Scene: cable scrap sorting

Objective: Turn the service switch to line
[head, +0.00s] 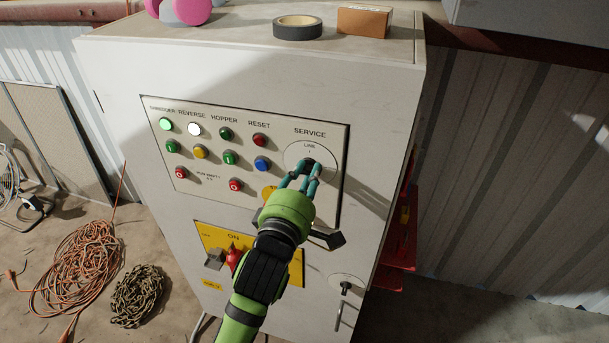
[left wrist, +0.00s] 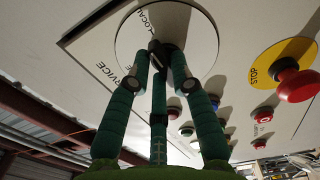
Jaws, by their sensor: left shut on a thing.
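The service switch has a round pale dial (head: 297,153) at the right of the control panel, under the word SERVICE. A short label above the knob seems to read LINE. My left gripper (head: 306,178) reaches it with its teal fingers. In the left wrist view the fingers (left wrist: 163,62) are shut on the switch's small dark knob (left wrist: 155,45), in front of the round dial (left wrist: 205,35). A LOCAL label shows on the dial there. The fingers hide much of the knob, so I cannot tell which position it points to. My right gripper is not in view.
Lit and unlit buttons (head: 230,157) sit left of the switch. A red stop button (left wrist: 294,84) on yellow is close beside my fingers. A red main switch (head: 234,257) is below. Tape (head: 297,28) and a box (head: 363,21) lie on the cabinet top.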

